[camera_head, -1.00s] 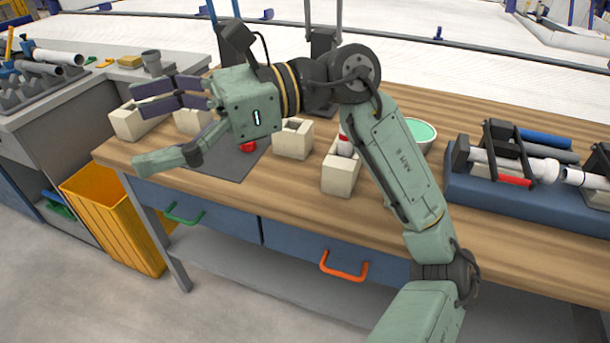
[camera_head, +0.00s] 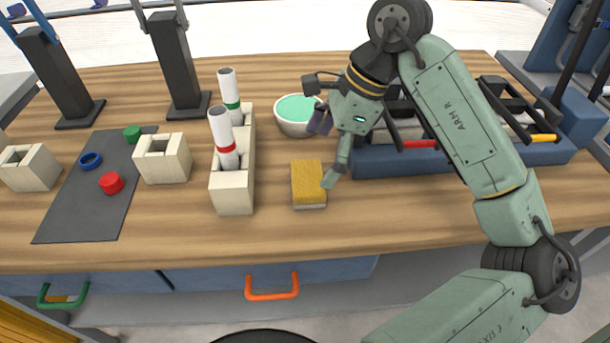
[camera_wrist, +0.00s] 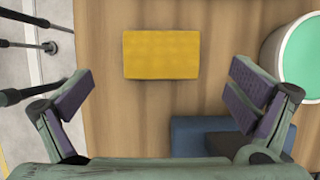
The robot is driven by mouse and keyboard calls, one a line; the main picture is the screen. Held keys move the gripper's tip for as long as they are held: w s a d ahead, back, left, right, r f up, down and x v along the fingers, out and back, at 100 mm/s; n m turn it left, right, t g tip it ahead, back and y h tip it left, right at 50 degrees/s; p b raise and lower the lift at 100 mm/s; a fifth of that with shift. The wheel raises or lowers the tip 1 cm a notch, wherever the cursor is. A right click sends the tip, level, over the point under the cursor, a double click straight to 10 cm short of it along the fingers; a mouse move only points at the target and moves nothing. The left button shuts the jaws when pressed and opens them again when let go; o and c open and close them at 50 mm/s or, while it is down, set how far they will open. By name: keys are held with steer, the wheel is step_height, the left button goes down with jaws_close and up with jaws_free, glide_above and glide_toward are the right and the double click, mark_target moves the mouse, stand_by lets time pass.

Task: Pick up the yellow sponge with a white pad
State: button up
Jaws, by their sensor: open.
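The yellow sponge (camera_head: 308,181) lies flat on the wooden table, with a pale pad edge showing along its underside. In the wrist view the sponge (camera_wrist: 161,55) shows its yellow top, ahead of and between the open fingers. My gripper (camera_head: 325,150) is open and empty, above and just right of the sponge in the head view. In the wrist view my gripper (camera_wrist: 165,100) has its fingers spread wide to either side, apart from the sponge.
A green-filled bowl (camera_head: 291,128) stands behind the sponge. A cream block holder (camera_head: 232,190) with two upright white pipes is to its left. A blue pipe rack (camera_head: 400,164) is close on the right. Table in front of the sponge is clear (camera_head: 330,235).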

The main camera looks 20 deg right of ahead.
mark_target(309, 176)
steer(key=shift+p+x, duration=1.1)
steer(key=shift+x, duration=2.35)
steer(key=shift+w+d, duration=0.1)
steer(key=shift+c, duration=0.6)
steer(key=c, duration=1)
